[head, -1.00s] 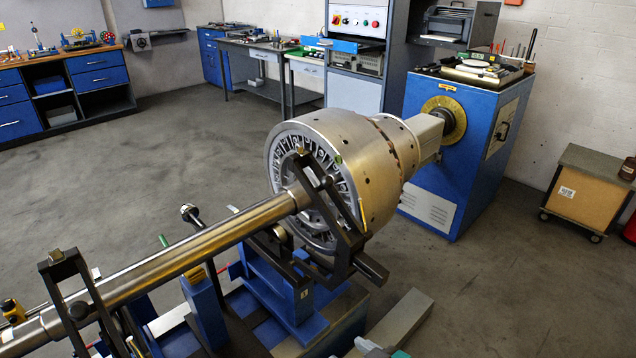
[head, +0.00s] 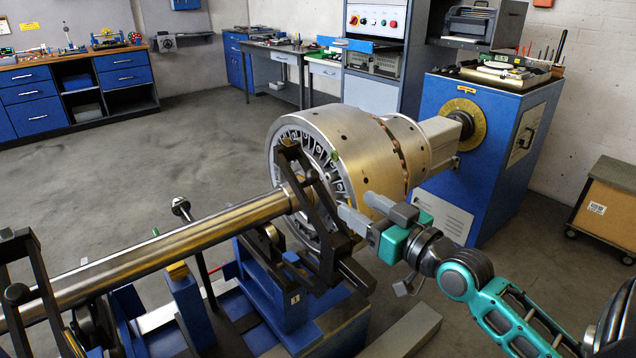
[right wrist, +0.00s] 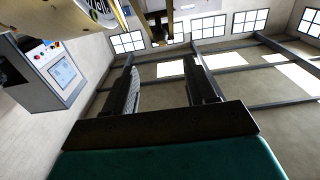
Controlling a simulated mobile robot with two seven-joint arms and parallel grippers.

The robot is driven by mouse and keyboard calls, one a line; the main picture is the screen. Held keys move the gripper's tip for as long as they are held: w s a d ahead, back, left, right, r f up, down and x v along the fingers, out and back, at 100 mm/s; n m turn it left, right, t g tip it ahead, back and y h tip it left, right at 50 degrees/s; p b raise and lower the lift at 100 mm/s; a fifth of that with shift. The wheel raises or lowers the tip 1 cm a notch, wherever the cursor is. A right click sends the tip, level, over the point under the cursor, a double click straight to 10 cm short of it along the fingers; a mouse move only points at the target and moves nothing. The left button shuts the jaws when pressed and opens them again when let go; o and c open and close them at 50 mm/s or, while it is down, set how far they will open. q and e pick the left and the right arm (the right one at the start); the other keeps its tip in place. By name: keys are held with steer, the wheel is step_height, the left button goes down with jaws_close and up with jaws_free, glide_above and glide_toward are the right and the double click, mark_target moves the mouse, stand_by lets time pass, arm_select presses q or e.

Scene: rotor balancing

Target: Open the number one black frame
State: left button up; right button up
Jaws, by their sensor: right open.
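The black frame (head: 324,200) stands slantwise around the steel shaft (head: 200,240), in front of the rotor (head: 345,150). It rises from a blue stand (head: 275,290) with a small label that seems to read 1. Its bar crosses over the shaft, so it looks closed. My right gripper (head: 362,207) is open, just right of the frame's slanting bar and in front of the rotor. Its fingers look empty and apart from the bar, though the exact gap is unclear. In the right wrist view, both open fingers (right wrist: 165,72) show with nothing between them. My left gripper is out of view.
A second black frame (head: 38,280) spans the shaft at the lower left. The rotor joins a blue machine (head: 470,190) behind. A grey beam (head: 405,330) lies low in front. Open floor (head: 150,170) lies left of the rotor.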

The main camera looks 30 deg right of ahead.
mark_target(317, 179)
steer(key=w, duration=0.8)
steer(key=w+a, duration=0.1)
steer(key=w, duration=0.3)
steer(key=shift+w, duration=0.1)
jaws_close()
stand_by(0.5)
